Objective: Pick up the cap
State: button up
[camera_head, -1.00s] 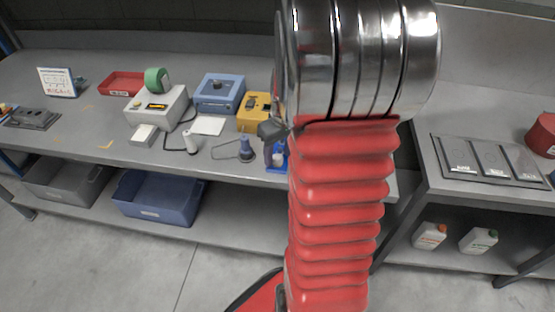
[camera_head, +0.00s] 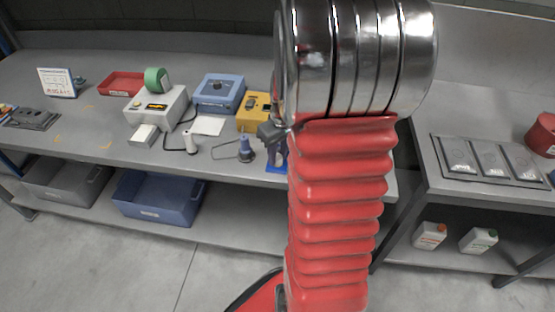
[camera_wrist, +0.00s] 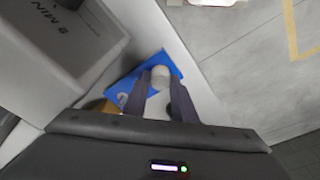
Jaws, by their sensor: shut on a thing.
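A white rounded piece, which looks like the cap (camera_wrist: 160,76), sits between my gripper's fingers in the wrist view. My gripper (camera_wrist: 161,91) is shut on it, with one dark finger on each side. A blue stand (camera_wrist: 125,85) lies beneath and around the cap, and I cannot tell whether the cap touches it. In the head view my gripper (camera_head: 272,138) is over the blue stand (camera_head: 275,169) at the bench's front edge, and the cap is hidden there.
A yellow box (camera_head: 252,112), a blue box (camera_head: 219,93) and a dark blue-topped tool (camera_head: 246,150) on a wire stand are close by on the bench. Bins (camera_head: 158,197) sit on the shelf below.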

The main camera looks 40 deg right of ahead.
aim_at(278, 157)
jog(key=c, duration=0.4)
jog(key=shift+r, duration=0.1)
notch_tip(278, 157, up, 10)
dwell(0.5)
dwell(0.5)
